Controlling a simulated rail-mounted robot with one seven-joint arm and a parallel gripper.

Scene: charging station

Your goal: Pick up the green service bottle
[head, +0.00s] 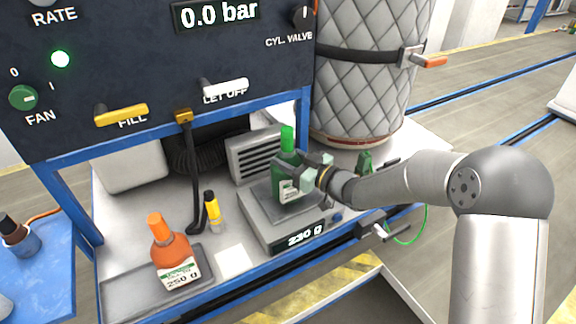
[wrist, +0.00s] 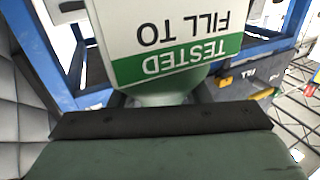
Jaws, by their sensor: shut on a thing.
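The green service bottle (head: 288,168) stands upright over the weighing scale (head: 262,228), whose display reads 230 g. Its base looks to be at the scale's plate, but I cannot tell whether it is touching. My gripper (head: 306,178) comes in from the right and is shut on the bottle's body. In the wrist view the bottle's white and green label (wrist: 175,45) fills the upper middle, upside down, with the words TESTED and FILL TO. My gripper's dark-edged finger covers the bottom of that view and hides part of the bottle.
An orange bottle (head: 171,252) marked 250 g stands on a grey tray at the front left. A small yellow bottle (head: 213,212) and a black hose (head: 190,170) are behind it. The control panel (head: 150,70) overhangs the bench. A quilted cylinder (head: 365,75) stands behind my gripper.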

